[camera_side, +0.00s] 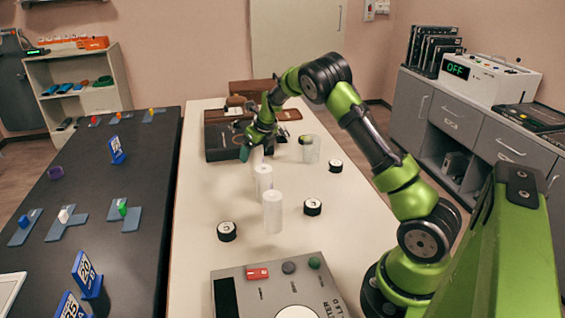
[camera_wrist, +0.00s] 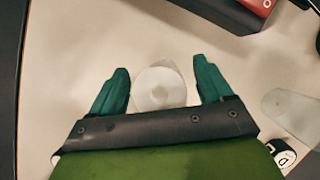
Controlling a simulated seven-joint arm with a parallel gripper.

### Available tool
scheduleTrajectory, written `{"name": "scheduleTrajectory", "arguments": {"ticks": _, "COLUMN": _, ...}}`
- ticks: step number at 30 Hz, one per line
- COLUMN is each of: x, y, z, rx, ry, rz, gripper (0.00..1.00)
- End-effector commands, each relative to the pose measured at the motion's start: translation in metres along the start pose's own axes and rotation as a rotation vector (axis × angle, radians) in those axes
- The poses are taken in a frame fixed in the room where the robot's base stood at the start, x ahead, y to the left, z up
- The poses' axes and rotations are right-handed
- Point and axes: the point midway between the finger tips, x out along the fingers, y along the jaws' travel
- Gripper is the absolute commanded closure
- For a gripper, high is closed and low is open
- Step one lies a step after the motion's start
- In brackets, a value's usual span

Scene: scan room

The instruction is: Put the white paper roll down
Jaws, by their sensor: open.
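A white paper roll (camera_wrist: 158,88) stands upright on the light table, between the two teal fingers of my gripper (camera_wrist: 160,90) in the wrist view. The fingers are open, with a visible gap on each side of the roll. In the side view my gripper (camera_side: 256,152) is low over the far part of the table, and part of a white roll (camera_side: 257,156) shows by its fingers. Two more white rolls stand nearer the camera, one behind (camera_side: 264,181) and one in front (camera_side: 272,213). Whether the fingers touch the roll on the far side is hidden.
A clear cylinder (camera_side: 311,150) stands right of my gripper. Black-and-white discs lie around, one at right (camera_side: 335,166), one at front right (camera_side: 312,207), one at front left (camera_side: 226,232). A dark box (camera_side: 222,142) is behind. A grey control panel (camera_side: 240,275) fills the front.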

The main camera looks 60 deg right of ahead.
Motion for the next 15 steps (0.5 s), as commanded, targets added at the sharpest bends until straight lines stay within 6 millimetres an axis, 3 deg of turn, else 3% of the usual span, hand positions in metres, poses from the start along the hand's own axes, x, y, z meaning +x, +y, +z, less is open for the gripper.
{"name": "scheduleTrajectory", "arguments": {"ticks": 15, "x": -0.100, "y": 0.001, "z": 0.001, "rx": -0.002, "ry": -0.003, "rz": 0.000, "gripper": 0.20}}
